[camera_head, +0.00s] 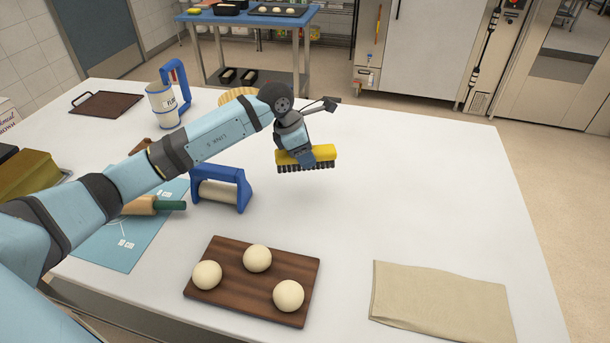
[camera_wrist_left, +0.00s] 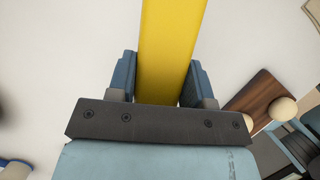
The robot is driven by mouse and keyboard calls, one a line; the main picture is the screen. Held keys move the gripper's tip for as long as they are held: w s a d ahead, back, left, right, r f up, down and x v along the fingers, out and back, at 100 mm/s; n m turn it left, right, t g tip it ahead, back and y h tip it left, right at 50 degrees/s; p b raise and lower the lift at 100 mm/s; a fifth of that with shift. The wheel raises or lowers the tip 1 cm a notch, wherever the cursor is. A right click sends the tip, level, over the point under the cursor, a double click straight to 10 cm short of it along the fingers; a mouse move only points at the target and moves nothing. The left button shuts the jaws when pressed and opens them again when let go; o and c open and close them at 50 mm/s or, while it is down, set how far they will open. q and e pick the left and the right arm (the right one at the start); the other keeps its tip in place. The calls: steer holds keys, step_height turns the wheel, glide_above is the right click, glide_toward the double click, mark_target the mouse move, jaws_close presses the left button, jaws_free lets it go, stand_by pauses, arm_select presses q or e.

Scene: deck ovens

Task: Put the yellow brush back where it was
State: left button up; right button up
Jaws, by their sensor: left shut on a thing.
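The yellow brush (camera_head: 322,154) has a yellow block and dark bristles pointing down. My left gripper (camera_head: 304,157) is shut on it and holds it above the white table, near its middle. In the left wrist view the yellow brush (camera_wrist_left: 170,45) runs up between the two blue fingers of the left gripper (camera_wrist_left: 158,80). I cannot tell for sure whether the bristles touch the table, but they look raised. My right gripper does not show in either view.
A blue roller (camera_head: 222,189) stands just left of the brush. A wooden board (camera_head: 240,290) with 3 dough balls and a folded beige cloth (camera_head: 440,303) lie at the front. A flour container (camera_head: 163,105) and dark tray (camera_head: 106,104) are behind. The table's right side (camera_head: 440,190) is clear.

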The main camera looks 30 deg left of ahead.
arm_select(q)
steer(key=shift+f, duration=3.9)
steer(key=shift+f, duration=0.1)
steer(key=shift+f, duration=0.15)
steer(key=o, duration=0.9)
steer(key=v, duration=1.2)
steer(key=shift+r+b, duration=0.25)
steer(key=shift+b, duration=0.05)
